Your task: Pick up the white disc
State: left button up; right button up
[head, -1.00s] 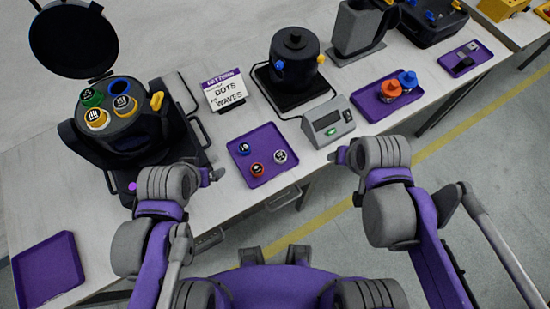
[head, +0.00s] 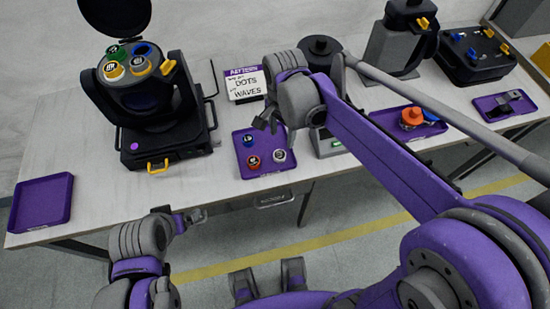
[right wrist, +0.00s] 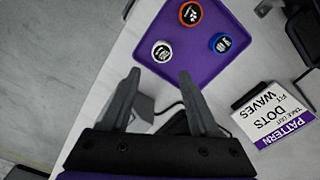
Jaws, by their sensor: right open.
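In the right wrist view the white disc (right wrist: 163,51) lies just beyond the fingertips, near the tray's edge. My right gripper (head: 268,122) is above the tray's back edge, its fingers apart and empty, not touching the disc. My left gripper (head: 196,216) hangs in front of the table's front edge, away from the tray; its jaw opening is too small to make out.
A sign (head: 245,86) stands behind the tray. A black machine with colored discs (head: 147,95) is to the left. A grey box with a display (head: 326,143) stands close right of the tray, and another tray (head: 420,130) lies beyond it. An empty purple tray (head: 42,203) lies far left.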

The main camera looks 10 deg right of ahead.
send_over(279, 155)
jog(key=f, duration=0.4)
jog(key=shift+d+f, duration=0.3)
jog(key=shift+f, duration=0.05)
jog(key=shift+a+f+b, duration=0.15)
jog(key=shift+f+b, duration=0.05)
jog(key=shift+f, duration=1.15)
jog(key=shift+a+f+b, duration=0.1)
jog(key=shift+f+b, duration=0.05)
jog(key=shift+f, duration=1.15)
grip_shut()
